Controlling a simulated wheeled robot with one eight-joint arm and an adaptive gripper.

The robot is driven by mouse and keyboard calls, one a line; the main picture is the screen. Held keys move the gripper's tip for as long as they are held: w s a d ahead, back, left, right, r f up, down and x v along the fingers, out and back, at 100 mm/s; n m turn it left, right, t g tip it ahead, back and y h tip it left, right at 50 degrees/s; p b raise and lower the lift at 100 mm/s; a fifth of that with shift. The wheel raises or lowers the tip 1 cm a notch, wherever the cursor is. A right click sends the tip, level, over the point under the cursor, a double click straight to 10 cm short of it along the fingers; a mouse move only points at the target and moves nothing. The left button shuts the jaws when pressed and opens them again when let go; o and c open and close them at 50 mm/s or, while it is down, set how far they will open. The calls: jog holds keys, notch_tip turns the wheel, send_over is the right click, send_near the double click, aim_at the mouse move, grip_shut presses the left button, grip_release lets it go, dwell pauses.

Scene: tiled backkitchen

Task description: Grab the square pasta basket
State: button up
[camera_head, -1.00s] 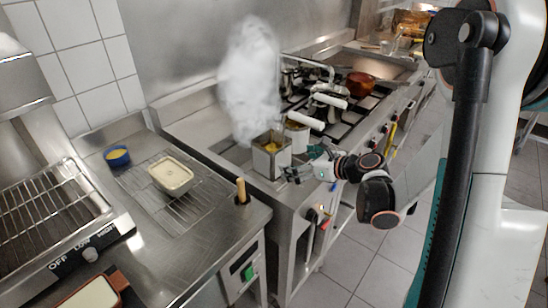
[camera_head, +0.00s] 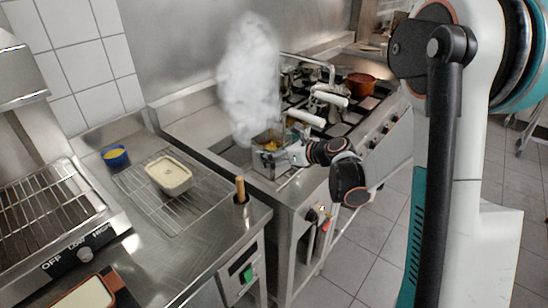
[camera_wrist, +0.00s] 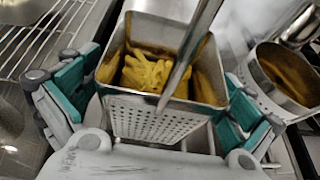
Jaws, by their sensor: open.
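The square pasta basket (camera_wrist: 150,118) is a metal box with a perforated front wall, holding yellow pasta (camera_wrist: 157,72). In the wrist view it stands between the two teal fingers of my gripper (camera_wrist: 158,100), which is open. One finger is on each side, and I cannot tell whether either touches the wall. A metal handle bar rises across the basket. In the head view the basket (camera_head: 268,160) stands at the near left end of the stove counter under white steam, and my gripper (camera_head: 284,157) is at its right side, partly covering it.
A round pot (camera_wrist: 284,75) stands close to the right of the basket. Several pan handles (camera_head: 304,117) and a brown pot (camera_head: 360,85) are on the stove. At the left, a wire rack holds a cream-filled container (camera_head: 169,177).

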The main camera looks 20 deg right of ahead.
jog(key=c, duration=1.3)
jog(key=shift+c, duration=0.2)
jog(key=shift+r, duration=0.2)
